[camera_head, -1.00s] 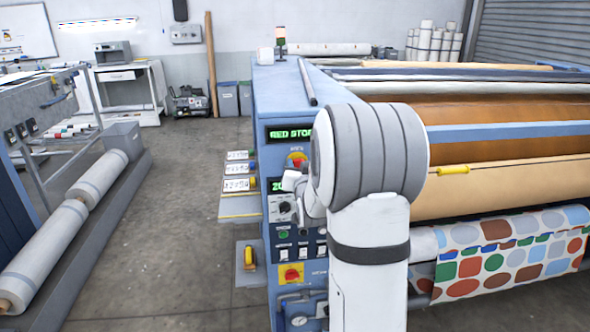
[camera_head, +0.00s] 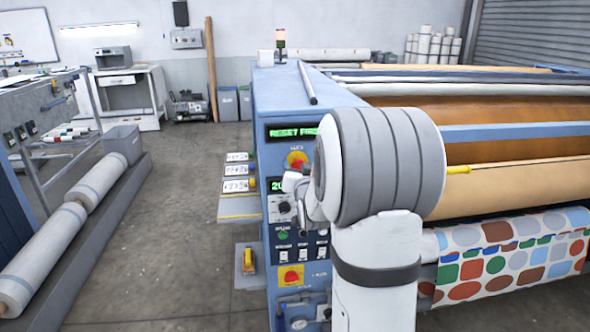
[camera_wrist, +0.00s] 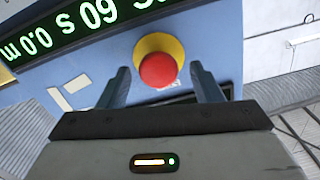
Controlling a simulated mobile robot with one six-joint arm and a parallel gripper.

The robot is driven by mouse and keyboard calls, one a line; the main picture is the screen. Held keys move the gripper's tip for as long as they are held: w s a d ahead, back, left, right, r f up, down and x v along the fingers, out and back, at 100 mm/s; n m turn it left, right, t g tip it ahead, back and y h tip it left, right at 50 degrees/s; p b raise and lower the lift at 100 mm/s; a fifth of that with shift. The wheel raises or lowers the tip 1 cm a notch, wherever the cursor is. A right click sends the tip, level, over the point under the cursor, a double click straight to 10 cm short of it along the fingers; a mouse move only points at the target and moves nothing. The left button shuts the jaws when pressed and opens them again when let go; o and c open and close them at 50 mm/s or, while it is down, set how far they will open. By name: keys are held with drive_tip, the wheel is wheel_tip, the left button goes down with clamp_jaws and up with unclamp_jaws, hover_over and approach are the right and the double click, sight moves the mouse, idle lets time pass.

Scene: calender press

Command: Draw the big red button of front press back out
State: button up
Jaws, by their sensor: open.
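The big red button (camera_wrist: 158,70) sits on a round yellow collar (camera_wrist: 177,47) on the blue panel in the wrist view. In the head view, a red button on a yellow collar (camera_head: 296,161) shows high on the front press's end panel (camera_head: 262,100), just left of my arm; it looks like the same one. My gripper (camera_wrist: 164,78) is open in the wrist view. One finger is left of the button and one right, with a gap visible on each side. Whether the fingertips reach the panel is unclear.
A green display (camera_head: 291,132) above the button reads "RESET FIR..." before my arm covers it. Another display (camera_wrist: 85,20) is close to the gripper. A lower red knob on a yellow square (camera_head: 291,277) and several switches share the panel. Floor (camera_head: 190,190) left of the press is clear.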

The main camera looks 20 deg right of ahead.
drive_tip(key=b+v, duration=0.1)
drive_tip(key=v, duration=0.6)
drive_tip(key=shift+s+b, duration=0.35)
drive_tip(key=shift+s, duration=0.05)
drive_tip(key=shift+a, duration=0.15)
drive_tip(key=s+a+f+n+g+y, duration=0.3)
drive_tip(key=s+a+f+g, duration=0.3)
drive_tip(key=s+a+g, duration=0.3)
drive_tip(key=s+a+f+n+g+y, duration=0.1)
drive_tip(key=s+a+g, duration=0.2)
drive_tip(key=s, duration=0.5)
drive_tip(key=s+a+f+n+g+y+p, duration=0.1)
drive_tip(key=s+a+f+g, duration=0.1)
drive_tip(key=s+a, duration=0.3)
drive_tip(key=s, duration=0.4)
drive_tip(key=shift+s+a+f+n+g, duration=0.2)
drive_tip(key=shift+f+n+g, duration=0.05)
drive_tip(key=shift+n+g, duration=0.15)
